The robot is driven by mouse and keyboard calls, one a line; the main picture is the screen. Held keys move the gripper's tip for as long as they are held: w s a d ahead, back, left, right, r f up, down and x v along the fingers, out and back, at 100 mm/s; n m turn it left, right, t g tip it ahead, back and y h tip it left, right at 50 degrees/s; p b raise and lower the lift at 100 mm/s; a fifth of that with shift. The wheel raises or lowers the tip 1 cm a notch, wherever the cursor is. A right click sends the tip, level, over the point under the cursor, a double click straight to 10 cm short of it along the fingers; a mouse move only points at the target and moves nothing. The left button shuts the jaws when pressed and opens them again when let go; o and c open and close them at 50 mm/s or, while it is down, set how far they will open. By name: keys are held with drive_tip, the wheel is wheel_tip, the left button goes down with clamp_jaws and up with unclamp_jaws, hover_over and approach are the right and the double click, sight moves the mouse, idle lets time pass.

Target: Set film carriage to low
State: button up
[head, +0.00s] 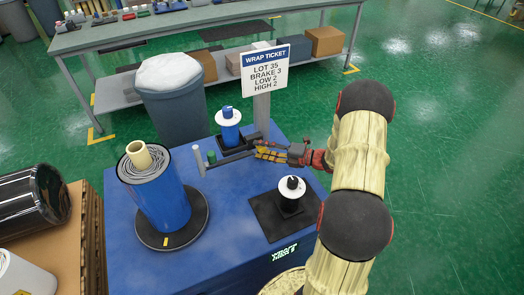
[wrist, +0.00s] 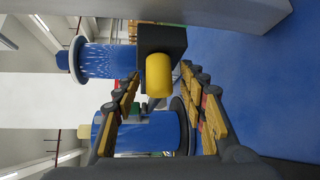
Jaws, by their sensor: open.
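The film carriage is a black block (wrist: 162,42) with a yellow knob (wrist: 158,75) in the wrist view. A blue film spool (wrist: 97,60) with pale end discs sits beside it; in the head view the spool (head: 229,128) stands upright by the grey mast (head: 262,112). My gripper (head: 262,152) reaches in from the right at the mast's foot. In the wrist view my open fingers (wrist: 160,82) lie either side of the knob; I cannot tell whether they touch it. The wrap ticket (head: 265,68) reads LOT 35, BRAKE 3, LOW 2, HIGH 2.
A blue wrapped roll (head: 163,200) stands on a dark turntable (head: 172,238) at the left of the blue machine top (head: 232,212). A grey rod (head: 198,160) stands between it and my gripper. A black-and-white spindle (head: 292,188) sits at front right. A grey bin (head: 178,112) stands behind.

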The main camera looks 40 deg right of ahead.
drive_tip(key=shift+c, duration=1.4)
drive_tip(key=c, duration=0.8)
clamp_jaws()
